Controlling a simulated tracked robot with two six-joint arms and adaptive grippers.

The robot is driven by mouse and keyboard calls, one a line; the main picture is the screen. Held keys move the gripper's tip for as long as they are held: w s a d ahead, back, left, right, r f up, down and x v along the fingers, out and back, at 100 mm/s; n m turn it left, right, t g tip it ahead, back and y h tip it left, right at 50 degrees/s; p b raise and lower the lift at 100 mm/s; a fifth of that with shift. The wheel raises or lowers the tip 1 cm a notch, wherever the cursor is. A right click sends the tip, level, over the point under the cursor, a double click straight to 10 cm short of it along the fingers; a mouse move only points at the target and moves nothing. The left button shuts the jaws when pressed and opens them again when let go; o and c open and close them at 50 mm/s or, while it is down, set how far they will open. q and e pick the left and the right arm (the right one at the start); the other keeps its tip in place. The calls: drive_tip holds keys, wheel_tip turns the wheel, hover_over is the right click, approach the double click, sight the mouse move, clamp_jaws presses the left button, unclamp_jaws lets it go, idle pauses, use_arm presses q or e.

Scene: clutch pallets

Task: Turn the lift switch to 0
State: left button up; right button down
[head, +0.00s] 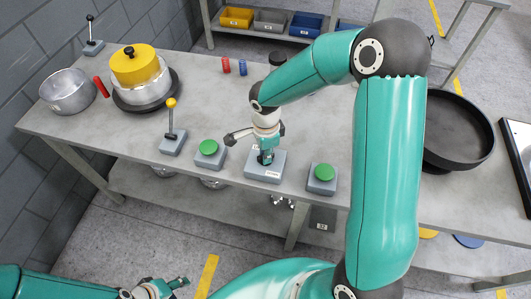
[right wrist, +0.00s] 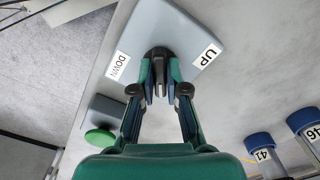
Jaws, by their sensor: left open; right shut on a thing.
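The lift switch is a dark knob (right wrist: 158,55) on a grey box (head: 262,174), with labels UP and DOWN on opposite sides in the right wrist view. No 0 mark is legible. My right gripper (head: 265,158) points down at the box, and its fingers (right wrist: 160,92) are shut on the knob from both sides. The knob's ridge lies between the fingertips, and its exact setting is hard to tell. My left gripper (head: 178,284) is open and empty, low at the left, in front of the table and away from the switch.
Green buttons on grey boxes stand left (head: 209,147) and right (head: 323,172) of the switch. A yellow-knobbed lever (head: 171,118) stands further left. Behind are a pot with a yellow lid (head: 135,66), a metal bowl (head: 68,92) and red and blue cylinders. A black pan (head: 458,128) lies right.

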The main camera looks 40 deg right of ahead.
drive_tip(key=c, duration=1.1)
unclamp_jaws()
wheel_tip(320, 180, up, 12)
